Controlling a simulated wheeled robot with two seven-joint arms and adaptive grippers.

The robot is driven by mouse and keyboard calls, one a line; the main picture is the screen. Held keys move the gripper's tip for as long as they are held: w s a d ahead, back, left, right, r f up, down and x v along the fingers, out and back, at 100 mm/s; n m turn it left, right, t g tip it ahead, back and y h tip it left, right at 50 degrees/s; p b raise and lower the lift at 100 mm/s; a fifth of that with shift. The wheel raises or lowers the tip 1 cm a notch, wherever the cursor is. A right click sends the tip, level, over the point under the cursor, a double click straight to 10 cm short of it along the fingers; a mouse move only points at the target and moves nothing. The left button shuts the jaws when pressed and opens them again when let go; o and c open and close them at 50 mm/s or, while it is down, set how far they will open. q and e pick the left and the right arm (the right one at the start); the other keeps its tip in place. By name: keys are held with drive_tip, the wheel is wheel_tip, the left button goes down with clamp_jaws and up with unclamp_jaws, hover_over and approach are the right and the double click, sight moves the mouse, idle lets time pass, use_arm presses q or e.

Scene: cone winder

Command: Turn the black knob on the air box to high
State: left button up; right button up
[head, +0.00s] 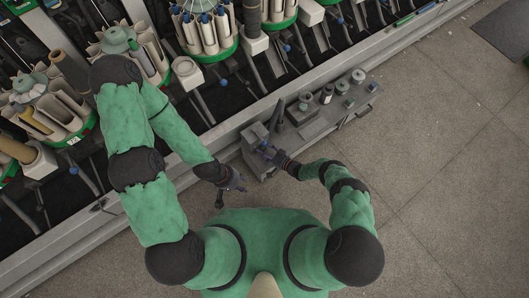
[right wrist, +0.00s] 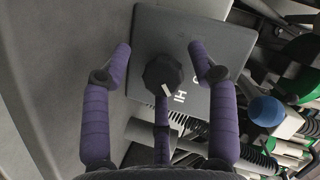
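The air box (head: 253,139) is a grey box at the near end of the grey bench in the head view. In the right wrist view, its dark face (right wrist: 215,45) carries the black knob (right wrist: 160,72). The knob's pale mark points down and slightly right, beside the letters "HI" (right wrist: 180,97). My right gripper (head: 266,151) is at the box. In the right wrist view, its purple fingers (right wrist: 160,62) are open on either side of the knob, with visible gaps, and a third finger is below. My left gripper (head: 238,183) is below left of the box, its fingers too small to read.
The bench (head: 325,118) extends up and right from the box, with several small spools and cylinders on it. The winding machine with yarn cones (head: 205,30) stands behind a long grey rail. The floor (head: 430,150) at right is clear. A blue ball-ended part (right wrist: 266,111) is right of the fingers.

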drive_tip(key=v, duration=1.2)
idle(0.4)
wheel_tip(320, 180, up, 13)
drive_tip(key=w+d+m+g+h+p, duration=0.1)
drive_tip(key=w+m+g+h+p, duration=0.1)
drive_tip(key=h+p, duration=0.25)
drive_tip(key=s+r+m+g+h+p, duration=0.1)
drive_tip(key=s+r+g+h+p, duration=0.2)
drive_tip(key=s+r, duration=1.5)
drive_tip(key=s+g, duration=0.1)
drive_tip(key=g, duration=0.2)
drive_tip(key=shift+s+g, duration=0.3)
drive_tip(key=shift+s, duration=0.1)
drive_tip(key=shift+a+f+h, duration=0.1)
drive_tip(key=shift+h, duration=0.15)
